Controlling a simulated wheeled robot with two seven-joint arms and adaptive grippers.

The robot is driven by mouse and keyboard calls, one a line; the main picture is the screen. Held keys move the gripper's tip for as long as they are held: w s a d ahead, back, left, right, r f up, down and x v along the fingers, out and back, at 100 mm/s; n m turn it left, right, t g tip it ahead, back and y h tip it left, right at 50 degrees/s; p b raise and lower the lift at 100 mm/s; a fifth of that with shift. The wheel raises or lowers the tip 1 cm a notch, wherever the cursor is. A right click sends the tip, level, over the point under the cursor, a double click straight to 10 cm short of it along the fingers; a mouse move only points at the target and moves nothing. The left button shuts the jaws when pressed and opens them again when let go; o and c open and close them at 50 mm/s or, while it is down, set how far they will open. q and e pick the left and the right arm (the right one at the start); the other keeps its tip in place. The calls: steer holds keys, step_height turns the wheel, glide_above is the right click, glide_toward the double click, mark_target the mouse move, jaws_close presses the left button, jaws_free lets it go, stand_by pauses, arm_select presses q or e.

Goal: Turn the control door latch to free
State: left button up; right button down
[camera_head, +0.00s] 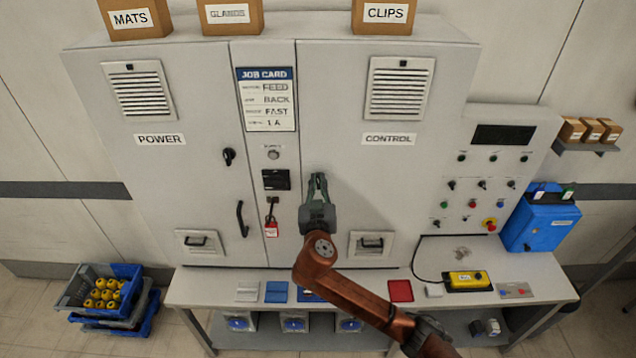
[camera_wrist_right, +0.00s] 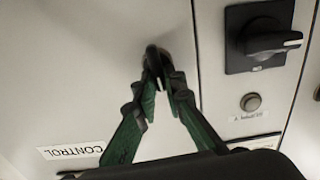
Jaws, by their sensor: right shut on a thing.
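The control door (camera_head: 385,200) is the right-hand grey cabinet door, under the CONTROL label (camera_head: 388,139); it looks closed. My right gripper (camera_head: 318,180) is at this door's left edge, fingers pointing at the panel. In the right wrist view the green fingers (camera_wrist_right: 160,72) close together at their tips on the small dark control door latch (camera_wrist_right: 154,55). The fingertips partly hide the latch, and its exact turn is hard to tell. In the head view the gripper covers it. My left gripper is not in view.
A bench (camera_head: 225,290) with small items runs below.

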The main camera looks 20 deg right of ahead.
steer(key=shift+a+n, duration=0.15)
steer(key=shift+n, duration=0.45)
steer(key=shift+n+p, duration=0.3)
steer(key=shift+n, duration=0.6)
steer(key=shift+w+a+f+n+p, duration=0.1)
steer(key=shift+a+f+n+p, duration=0.1)
steer(key=shift+n+p, duration=1.65)
steer(key=shift+a+f+n+p, duration=0.2)
steer(key=shift+n+p, duration=0.6)
steer(key=shift+n, duration=1.95)
steer(key=shift+w+a+f+n+p, duration=0.1)
steer(key=shift+f+n+p, duration=0.1)
steer(key=shift+n+p, duration=1.65)
steer(key=shift+n+b, duration=0.45)
steer(key=shift+n, duration=0.1)
steer(key=c, duration=2)
jaws_free()
